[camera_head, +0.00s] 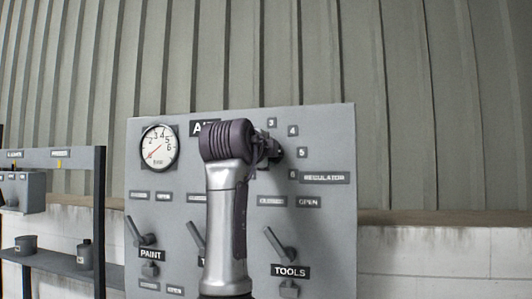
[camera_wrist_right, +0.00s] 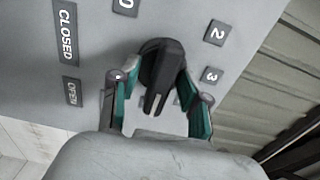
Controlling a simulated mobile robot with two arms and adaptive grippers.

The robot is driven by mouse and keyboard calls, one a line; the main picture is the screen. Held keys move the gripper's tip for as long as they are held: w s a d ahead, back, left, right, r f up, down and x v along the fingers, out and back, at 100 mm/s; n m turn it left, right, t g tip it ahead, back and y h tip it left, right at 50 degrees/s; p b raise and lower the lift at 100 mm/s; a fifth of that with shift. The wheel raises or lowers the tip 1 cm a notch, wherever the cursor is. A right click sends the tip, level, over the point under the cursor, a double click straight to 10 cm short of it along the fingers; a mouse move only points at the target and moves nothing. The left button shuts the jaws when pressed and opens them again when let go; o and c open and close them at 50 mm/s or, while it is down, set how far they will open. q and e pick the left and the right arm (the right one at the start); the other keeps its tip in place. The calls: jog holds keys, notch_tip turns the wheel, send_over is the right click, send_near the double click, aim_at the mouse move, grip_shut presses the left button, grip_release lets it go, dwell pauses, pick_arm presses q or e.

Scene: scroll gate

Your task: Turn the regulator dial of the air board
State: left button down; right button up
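The grey air board (camera_head: 340,210) stands upright in front of me. Its regulator dial (camera_wrist_right: 161,68) is a dark round knob with a raised bar, and in the wrist view the bar points down, slightly left. My right gripper (camera_wrist_right: 159,72) reaches around the dial, with one teal-padded finger close against each side of it. The pads stand clear of the lower end of the bar. In the head view my right gripper (camera_head: 268,150) is at the upper middle of the board, where my wrist hides most of the dial. My left gripper is not in view.
A pressure gauge (camera_head: 159,148) sits at the board's upper left, its needle pointing lower left. Several lever handles, such as the tools lever (camera_head: 280,243), stick out along the lower board. A shelf rack (camera_head: 100,220) stands at the left. A corrugated wall (camera_head: 440,110) rises behind.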

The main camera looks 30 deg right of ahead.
jog(key=v, duration=1.2)
dwell(0.3)
